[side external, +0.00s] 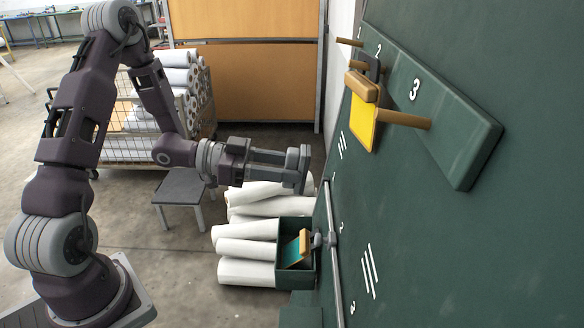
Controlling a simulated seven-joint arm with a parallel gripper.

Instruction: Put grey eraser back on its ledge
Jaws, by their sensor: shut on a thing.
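My gripper (290,169) is in the middle of the side view, reaching level to the right toward the green board (460,220). It is shut on a grey block at its tips, which looks like the grey eraser (302,166). The fingers hide part of it. The block is held in the air, apart from the board, above the white rolls. A thin metal rail (333,255) runs along the lower board. I cannot tell whether this rail is the eraser's ledge.
Wooden pegs (405,120) stick out from a numbered strip on the board; a yellow scraper (362,122) and a dark grey item hang there. Below, a green bin (297,280) holds a teal scraper (291,251).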

